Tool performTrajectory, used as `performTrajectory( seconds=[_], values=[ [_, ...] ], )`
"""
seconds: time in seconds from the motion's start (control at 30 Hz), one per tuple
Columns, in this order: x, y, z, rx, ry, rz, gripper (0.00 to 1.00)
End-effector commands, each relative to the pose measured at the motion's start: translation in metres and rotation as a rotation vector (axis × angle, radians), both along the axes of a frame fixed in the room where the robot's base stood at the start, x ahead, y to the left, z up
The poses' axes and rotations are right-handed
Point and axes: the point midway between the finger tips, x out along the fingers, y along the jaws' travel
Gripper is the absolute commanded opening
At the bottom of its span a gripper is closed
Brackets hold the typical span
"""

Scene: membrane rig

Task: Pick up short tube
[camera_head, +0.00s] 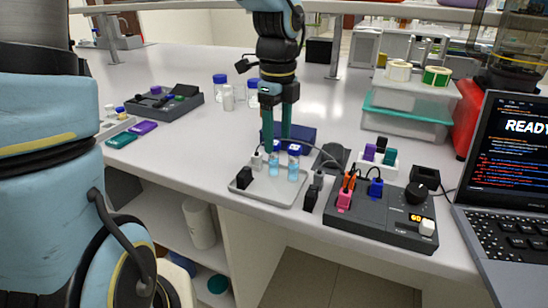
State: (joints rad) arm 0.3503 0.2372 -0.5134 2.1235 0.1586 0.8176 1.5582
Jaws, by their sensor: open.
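Two small clear tubes with blue caps and pale blue contents stand upright on the light grey tray (262,193): a left tube (275,168) and a right tube (293,168). They look about equal in height, so I cannot tell which one is called short. My gripper (278,145) points straight down over the tray with its two teal fingers apart. Its fingertips are at about the height of the caps, close to the left tube. I cannot tell whether they touch it. Nothing is seen held between the fingers.
Black clips (244,178) and a white piece stand on the tray's left, with more clips at its right edge. A dark control box (390,222) with a knob and coloured plugs is to the right, beside a laptop (510,170). Blue-capped bottles (220,88) stand behind.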

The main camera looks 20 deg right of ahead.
Motion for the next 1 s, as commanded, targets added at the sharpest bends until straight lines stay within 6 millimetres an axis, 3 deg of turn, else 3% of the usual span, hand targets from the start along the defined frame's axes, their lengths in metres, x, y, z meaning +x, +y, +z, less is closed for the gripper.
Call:
performTrajectory(
  seconds=[0.4,0.7,1.0],
  values=[
    [0.003,0.006,-0.049,0.002,0.002,0.0,0.66],
    [0.003,0.006,-0.054,-0.001,-0.001,0.001,0.66],
    [0.003,0.006,-0.053,-0.001,-0.001,0.001,0.33]
  ],
)
